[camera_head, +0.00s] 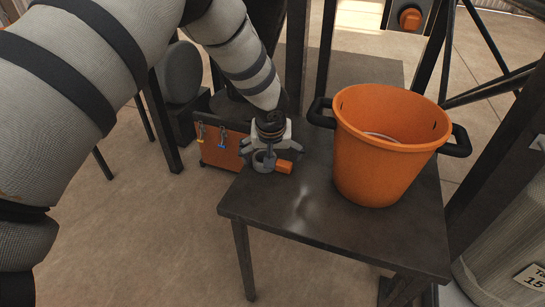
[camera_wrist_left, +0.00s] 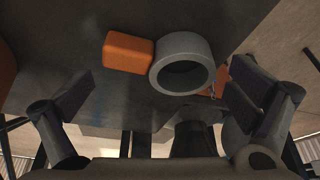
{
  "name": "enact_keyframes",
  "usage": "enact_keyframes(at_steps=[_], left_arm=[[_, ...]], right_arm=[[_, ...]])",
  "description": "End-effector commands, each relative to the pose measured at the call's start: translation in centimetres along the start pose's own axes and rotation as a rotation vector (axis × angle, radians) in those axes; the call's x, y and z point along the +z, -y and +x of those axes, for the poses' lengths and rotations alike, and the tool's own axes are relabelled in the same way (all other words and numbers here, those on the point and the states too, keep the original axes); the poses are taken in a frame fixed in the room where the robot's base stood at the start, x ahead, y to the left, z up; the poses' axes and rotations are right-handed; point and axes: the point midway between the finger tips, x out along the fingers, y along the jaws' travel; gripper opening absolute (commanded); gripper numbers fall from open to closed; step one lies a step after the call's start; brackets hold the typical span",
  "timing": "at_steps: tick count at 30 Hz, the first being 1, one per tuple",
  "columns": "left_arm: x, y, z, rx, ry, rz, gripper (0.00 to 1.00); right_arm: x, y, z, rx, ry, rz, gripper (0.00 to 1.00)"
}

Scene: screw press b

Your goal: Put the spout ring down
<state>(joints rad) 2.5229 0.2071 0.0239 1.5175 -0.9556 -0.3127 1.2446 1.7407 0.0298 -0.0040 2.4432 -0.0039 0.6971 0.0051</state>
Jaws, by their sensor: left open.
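The spout ring is a short grey ring (camera_head: 262,166) with an orange block (camera_head: 284,167) on its side. It appears to rest on the dark table (camera_head: 310,222) near the left edge. In the left wrist view the ring (camera_wrist_left: 178,45) and its orange block (camera_wrist_left: 128,52) lie between the spread fingers, with a visible gap on each side. My left gripper (camera_head: 265,154) is open right above the ring and partly covers it in the head view. The same gripper (camera_wrist_left: 163,88) shows its two dark finger pads wide apart. My right gripper is not in view.
A large orange bucket (camera_head: 375,150) with black handles stands on the table to the right of my left gripper. An orange box with tools (camera_head: 217,150) stands on the floor beyond the table's left edge. The table's front middle is clear. Dark posts rise behind.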

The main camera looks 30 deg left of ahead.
Motion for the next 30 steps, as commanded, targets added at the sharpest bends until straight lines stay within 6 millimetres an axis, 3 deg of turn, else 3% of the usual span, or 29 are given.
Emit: enact_keyframes(at_steps=[6, 12, 28, 30], left_arm=[[-0.5, -0.1, -6.8, 0.005, -0.011, -0.002, 1.0], [-0.3, -0.1, -10.5, 0.004, -0.007, -0.001, 1.0], [-0.1, 0.0, -11.2, 0.001, -0.002, 0.0, 1.0], [0.8, 0.0, -10.7, 0.005, 0.016, 0.012, 1.0]], right_arm=[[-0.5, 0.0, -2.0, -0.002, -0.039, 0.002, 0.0], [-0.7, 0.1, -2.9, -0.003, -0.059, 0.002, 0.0], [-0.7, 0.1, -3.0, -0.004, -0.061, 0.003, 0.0], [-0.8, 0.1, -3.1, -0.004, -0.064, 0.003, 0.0]])
